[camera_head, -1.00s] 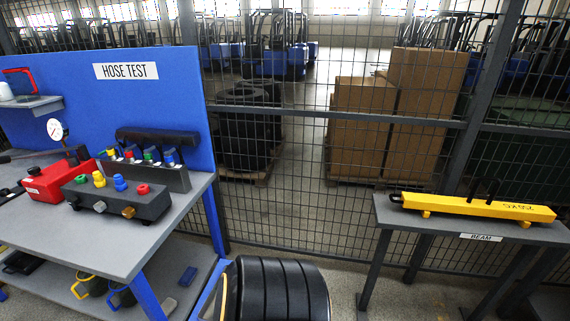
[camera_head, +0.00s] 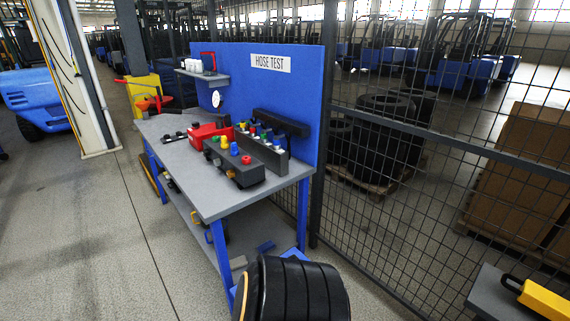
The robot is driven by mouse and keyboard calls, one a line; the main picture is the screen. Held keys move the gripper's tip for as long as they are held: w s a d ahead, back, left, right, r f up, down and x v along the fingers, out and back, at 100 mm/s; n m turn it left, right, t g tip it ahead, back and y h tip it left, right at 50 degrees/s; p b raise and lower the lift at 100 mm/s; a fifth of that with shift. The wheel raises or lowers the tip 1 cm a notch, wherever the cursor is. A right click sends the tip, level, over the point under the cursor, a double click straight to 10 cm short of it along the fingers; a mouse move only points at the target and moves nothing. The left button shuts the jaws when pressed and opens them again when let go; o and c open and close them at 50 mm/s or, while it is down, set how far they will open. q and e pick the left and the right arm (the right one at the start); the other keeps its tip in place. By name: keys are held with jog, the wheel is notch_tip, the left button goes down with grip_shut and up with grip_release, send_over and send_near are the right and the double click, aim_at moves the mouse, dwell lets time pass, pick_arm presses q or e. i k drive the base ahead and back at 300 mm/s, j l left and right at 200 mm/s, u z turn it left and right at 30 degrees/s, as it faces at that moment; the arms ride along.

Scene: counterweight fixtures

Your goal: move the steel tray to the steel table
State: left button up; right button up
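I cannot make out a steel tray or a table marked as steel in this view. Neither of my grippers is in view. A workbench with a grey top (camera_head: 215,203) and blue legs stands at the centre left, under a blue back panel (camera_head: 250,85) labelled HOSE TEST. A dark grey block with coloured knobs (camera_head: 235,162) and a red box (camera_head: 207,136) stand on the bench top.
A black ribbed object (camera_head: 300,290) fills the bottom middle; I cannot tell what it is. A wire fence (camera_head: 430,130) runs along the right. A grey stand (camera_head: 492,300) carrying a yellow beam (camera_head: 545,298) is at the lower right. The floor (camera_head: 90,240) at left is clear.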

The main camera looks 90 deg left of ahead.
aim_at(169, 122)
jog(key=i+u, duration=0.15)
jog(key=u, duration=0.3)
jog(key=i+j+u, duration=0.1)
jog(key=u, duration=0.4)
jog(key=i+u, duration=0.15)
jog(key=u, duration=0.3)
jog(key=i+l+u, duration=0.1)
jog(key=u, duration=0.35)
jog(key=i+l+u, duration=0.1)
jog(key=u, duration=0.4)
jog(key=i+l+u, duration=0.1)
jog(key=u, duration=0.35)
jog(key=l+u, duration=0.3)
jog(key=u, duration=0.15)
jog(key=i+l+u, duration=0.2)
jog(key=u, duration=0.2)
jog(key=i+l+u, duration=0.1)
jog(key=l+u, duration=0.3)
